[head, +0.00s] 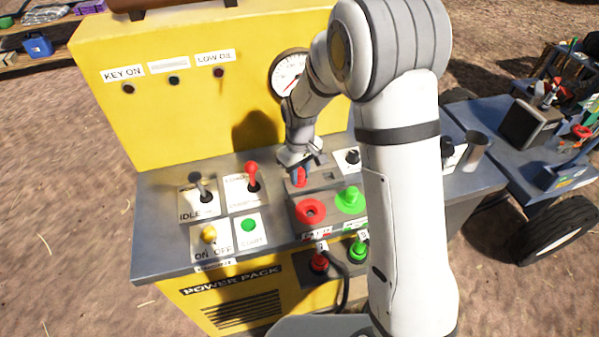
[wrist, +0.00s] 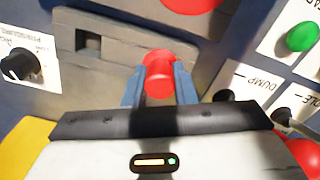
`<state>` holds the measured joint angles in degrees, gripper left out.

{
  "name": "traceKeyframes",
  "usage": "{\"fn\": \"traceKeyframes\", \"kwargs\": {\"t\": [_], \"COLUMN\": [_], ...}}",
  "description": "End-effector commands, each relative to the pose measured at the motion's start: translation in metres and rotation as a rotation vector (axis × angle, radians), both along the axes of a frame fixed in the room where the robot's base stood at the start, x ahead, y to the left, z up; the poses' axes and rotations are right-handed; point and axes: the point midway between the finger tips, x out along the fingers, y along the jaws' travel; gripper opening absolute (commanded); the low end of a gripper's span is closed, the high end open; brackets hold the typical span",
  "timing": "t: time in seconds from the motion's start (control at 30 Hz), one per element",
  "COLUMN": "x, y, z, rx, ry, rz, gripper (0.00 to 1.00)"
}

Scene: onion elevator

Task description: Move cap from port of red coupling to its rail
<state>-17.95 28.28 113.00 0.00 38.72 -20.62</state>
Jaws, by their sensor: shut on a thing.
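My gripper (head: 300,165) is shut on the red cap (head: 301,178). In the wrist view the cap (wrist: 159,76) sits between the two blue fingers of the gripper (wrist: 158,82). The cap is over the left part of the grey rail block (head: 325,187); I cannot tell whether it touches it. The rail (wrist: 120,55) has a square opening beside the cap in the wrist view. The red coupling (head: 309,212) is in front of the rail in the head view, with its port showing a dark centre. Its red edge (wrist: 192,4) shows at the top of the wrist view.
A green coupling or cap (head: 349,200) stands right of the red coupling. Red (head: 319,262) and green (head: 358,250) hose ends are below. Levers (head: 253,175) and a green button (head: 248,226) are on the left. A yellow panel (head: 190,110) rises behind.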

Motion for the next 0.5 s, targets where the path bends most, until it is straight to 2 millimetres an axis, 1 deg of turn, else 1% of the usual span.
{"fn": "traceKeyframes", "kwargs": {"t": [0.13, 0.17, 0.43, 0.5], "x": [0.0000, 0.0000, 0.0001, 0.0001], "y": [0.0000, 0.0000, -0.0001, -0.0001], "z": [0.0000, 0.0000, 0.0000, 0.0000], "rx": [0.000, 0.000, 0.000, 0.000], "ry": [0.000, 0.000, 0.000, 0.000], "rz": [0.000, 0.000, 0.000, 0.000], "gripper": [0.03, 0.27, 0.49, 0.50]}}
